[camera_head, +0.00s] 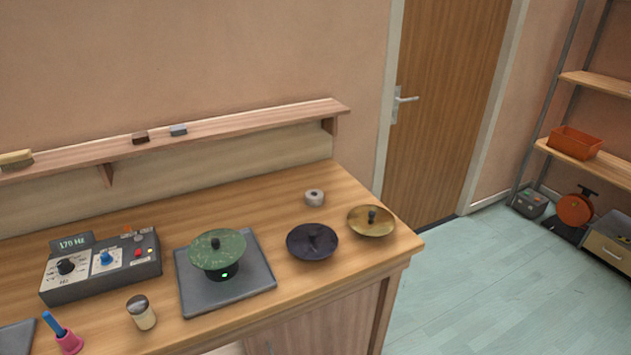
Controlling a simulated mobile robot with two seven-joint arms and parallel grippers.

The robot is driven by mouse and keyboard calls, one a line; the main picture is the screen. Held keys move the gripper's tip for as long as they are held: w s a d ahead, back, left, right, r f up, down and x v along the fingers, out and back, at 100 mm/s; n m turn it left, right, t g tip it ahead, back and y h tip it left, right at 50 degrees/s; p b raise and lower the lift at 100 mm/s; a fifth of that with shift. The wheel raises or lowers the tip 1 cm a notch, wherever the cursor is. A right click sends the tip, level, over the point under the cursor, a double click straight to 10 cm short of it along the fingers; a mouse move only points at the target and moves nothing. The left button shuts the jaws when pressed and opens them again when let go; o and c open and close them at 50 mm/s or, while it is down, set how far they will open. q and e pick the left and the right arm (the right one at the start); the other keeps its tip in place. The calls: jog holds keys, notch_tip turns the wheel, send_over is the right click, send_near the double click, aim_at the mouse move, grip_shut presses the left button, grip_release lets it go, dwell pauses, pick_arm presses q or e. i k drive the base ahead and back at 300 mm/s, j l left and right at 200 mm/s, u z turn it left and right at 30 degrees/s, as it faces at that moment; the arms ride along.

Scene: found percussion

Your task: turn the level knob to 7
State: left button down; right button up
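A grey control box (100,267) stands on the left of the wooden bench, with a small display (73,242) on top that seems to read 175 Hz. It has a black knob (66,267) on a pale dial on the left and a blue knob (105,259) on a pale dial to its right. The dial lettering is too small to read, so I cannot tell which knob is the level knob or what number either points to. A red button or lamp (138,252) sits at the box's right end. Neither of my grippers is in view.
Right of the box, a green disc (218,249) stands on a dark square plate (258,284). A shaker (141,312) and a pink bell-shaped thing (69,343) stand in front. Dark (300,243) and brass (370,222) discs lie farther right. A shelf (240,121) runs behind.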

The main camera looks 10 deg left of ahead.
aim_at(105, 258)
jog(key=u, duration=1.55)
